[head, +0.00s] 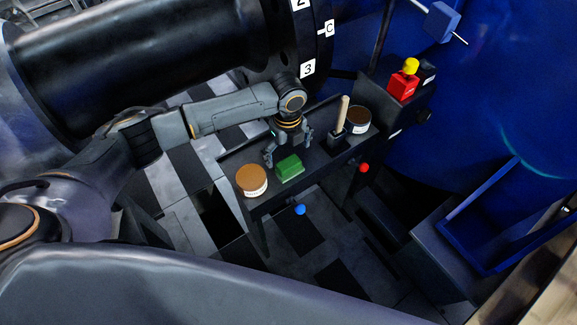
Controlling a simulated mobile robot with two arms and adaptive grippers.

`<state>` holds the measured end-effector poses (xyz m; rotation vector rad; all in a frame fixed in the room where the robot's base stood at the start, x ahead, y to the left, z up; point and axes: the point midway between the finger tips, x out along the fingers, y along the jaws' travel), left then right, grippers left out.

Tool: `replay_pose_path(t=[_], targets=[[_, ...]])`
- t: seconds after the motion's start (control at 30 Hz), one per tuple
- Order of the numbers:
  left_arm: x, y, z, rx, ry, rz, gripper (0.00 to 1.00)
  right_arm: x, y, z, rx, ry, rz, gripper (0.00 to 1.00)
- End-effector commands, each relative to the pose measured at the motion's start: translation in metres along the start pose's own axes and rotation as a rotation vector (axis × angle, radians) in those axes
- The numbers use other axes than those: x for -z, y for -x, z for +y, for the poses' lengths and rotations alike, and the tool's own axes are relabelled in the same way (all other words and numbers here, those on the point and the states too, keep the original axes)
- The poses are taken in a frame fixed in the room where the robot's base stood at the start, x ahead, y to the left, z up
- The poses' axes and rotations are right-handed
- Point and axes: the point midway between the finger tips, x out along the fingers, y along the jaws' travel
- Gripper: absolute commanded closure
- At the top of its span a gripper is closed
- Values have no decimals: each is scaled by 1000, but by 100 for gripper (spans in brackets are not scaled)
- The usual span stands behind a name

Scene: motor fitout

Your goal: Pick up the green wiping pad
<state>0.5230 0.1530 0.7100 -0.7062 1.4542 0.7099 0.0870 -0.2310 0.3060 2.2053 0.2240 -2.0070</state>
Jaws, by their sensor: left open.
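The green wiping pad (289,168) is a small green block lying on a dark narrow shelf (325,164) in the middle of the head view. My left gripper (288,155) points down just above and behind the pad. Its fingers are spread apart, with one finger to the left of the pad and one to the right. The gripper looks empty. I cannot tell whether a finger touches the pad. My right gripper is not in view.
A tin with a brown top (252,180) stands left of the pad. A large black cylinder (140,50) lies behind my arm.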

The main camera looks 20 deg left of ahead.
Motion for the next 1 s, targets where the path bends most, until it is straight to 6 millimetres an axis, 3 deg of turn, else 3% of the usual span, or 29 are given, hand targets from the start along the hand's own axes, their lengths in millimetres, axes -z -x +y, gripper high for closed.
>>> replay_pose_path(t=[0.3,0.63,0.93,1.0], targets=[[5,-44,1,0,2,0,0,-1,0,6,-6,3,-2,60],[5,-50,1,3,1,-1,2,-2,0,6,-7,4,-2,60],[5,-50,1,2,1,-1,63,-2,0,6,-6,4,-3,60],[5,-50,1,2,1,-1,67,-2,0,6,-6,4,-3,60]])
